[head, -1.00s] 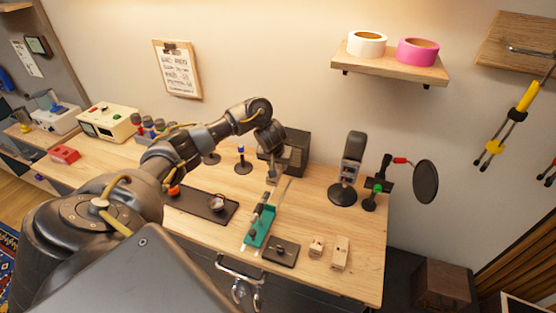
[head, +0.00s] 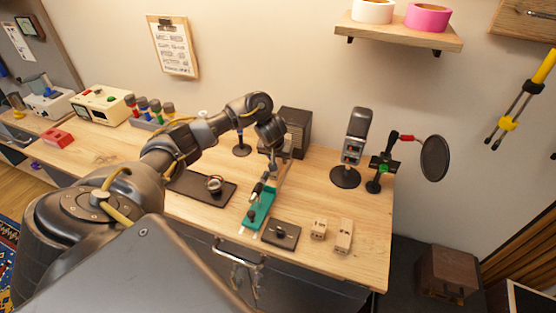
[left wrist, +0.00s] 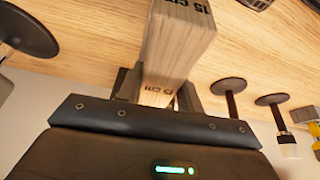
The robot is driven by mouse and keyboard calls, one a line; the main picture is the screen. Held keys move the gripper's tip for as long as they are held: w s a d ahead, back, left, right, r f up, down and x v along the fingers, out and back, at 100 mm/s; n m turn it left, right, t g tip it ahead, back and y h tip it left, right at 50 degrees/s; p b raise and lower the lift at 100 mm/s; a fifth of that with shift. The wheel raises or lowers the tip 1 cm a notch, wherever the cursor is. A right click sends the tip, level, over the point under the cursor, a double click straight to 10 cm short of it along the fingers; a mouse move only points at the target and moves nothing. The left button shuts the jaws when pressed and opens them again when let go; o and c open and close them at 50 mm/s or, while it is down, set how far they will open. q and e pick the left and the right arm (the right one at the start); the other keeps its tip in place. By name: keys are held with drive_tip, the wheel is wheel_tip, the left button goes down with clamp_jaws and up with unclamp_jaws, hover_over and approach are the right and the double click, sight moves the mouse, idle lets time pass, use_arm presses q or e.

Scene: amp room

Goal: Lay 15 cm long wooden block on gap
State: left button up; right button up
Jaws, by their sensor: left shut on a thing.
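My left gripper (head: 275,158) is above the back middle of the table. It is shut on a pale wooden block (left wrist: 178,45) marked "15 CM", which shows between the fingers in the left wrist view. In the head view the block is small and partly hidden by the gripper. A teal tray-like piece (head: 257,213) with dark parts on it lies on the table just in front of the gripper. I cannot clearly make out the gap. My right gripper is not in view.
Two small wooden blocks (head: 343,237) and a dark square plate (head: 281,234) are at the front right. A dark mat (head: 190,184) with a round item lies left. A microphone (head: 352,150) and a pop filter (head: 435,158) stand right. A dark box (head: 296,128) stands behind.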

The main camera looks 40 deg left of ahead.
use_arm(q)
drive_tip(key=shift+f+b, duration=1.3)
drive_tip(key=shift+b, duration=0.1)
drive_tip(key=shift+f+b, duration=0.4)
drive_tip(key=shift+f, duration=0.8)
drive_tip(key=o, duration=1.2)
drive_tip(key=shift+c, duration=0.2)
drive_tip(key=p+v, duration=0.6)
drive_tip(key=v, duration=0.3)
drive_tip(key=shift+r, duration=0.35)
drive_tip(key=shift+s+d+r+p, duration=0.2)
drive_tip(key=shift+s+r+p, duration=0.15)
drive_tip(key=shift+r, duration=0.15)
drive_tip(key=shift+w, duration=0.1)
